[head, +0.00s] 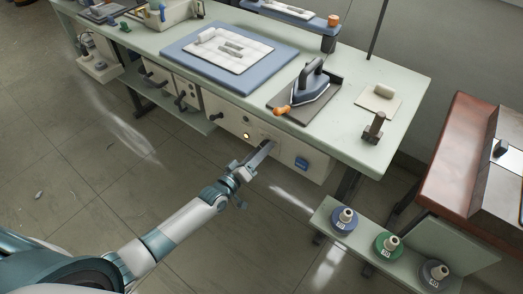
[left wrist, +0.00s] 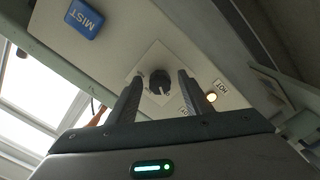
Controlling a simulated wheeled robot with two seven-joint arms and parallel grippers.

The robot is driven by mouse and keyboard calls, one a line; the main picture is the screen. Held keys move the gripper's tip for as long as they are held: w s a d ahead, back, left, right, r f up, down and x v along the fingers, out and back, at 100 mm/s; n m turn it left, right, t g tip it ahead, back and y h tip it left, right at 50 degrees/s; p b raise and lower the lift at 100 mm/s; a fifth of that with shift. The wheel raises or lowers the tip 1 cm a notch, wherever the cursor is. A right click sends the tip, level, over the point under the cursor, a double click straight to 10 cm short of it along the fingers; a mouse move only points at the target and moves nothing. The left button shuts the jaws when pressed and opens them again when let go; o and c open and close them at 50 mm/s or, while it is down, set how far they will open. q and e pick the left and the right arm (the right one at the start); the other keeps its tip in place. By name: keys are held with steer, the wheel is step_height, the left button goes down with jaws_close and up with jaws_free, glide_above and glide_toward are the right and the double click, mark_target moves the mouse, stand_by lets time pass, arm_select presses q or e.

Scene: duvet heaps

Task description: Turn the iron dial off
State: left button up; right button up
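The iron dial is a dark round knob (left wrist: 160,82) on a pale square plate in the left wrist view, set in the front panel under the workbench top. My left gripper (left wrist: 160,76) is open, with one finger on each side of the knob in the picture. I cannot tell whether the fingers touch it. In the head view my left gripper (head: 266,147) is at the panel and hides the knob. The iron (head: 311,85) rests on a dark pad on the bench. My right gripper is not in view.
A lit lamp (head: 246,135) is beside the plate, near a HOT label (left wrist: 222,86). A blue MIST button (head: 302,163) is on the other side. Spools (head: 344,218) stand on a low shelf. A blue ironing mat (head: 193,70) lies on the bench.

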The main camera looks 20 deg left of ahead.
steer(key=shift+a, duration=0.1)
arm_select(q)
steer(key=v, duration=1.7)
steer(key=shift+s+b, duration=0.2)
steer(key=shift+b, duration=0.25)
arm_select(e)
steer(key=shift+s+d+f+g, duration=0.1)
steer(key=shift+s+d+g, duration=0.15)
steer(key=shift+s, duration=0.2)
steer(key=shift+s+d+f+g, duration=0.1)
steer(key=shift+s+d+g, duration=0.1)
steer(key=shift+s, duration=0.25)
arm_select(q)
steer(key=shift+a, duration=0.1)
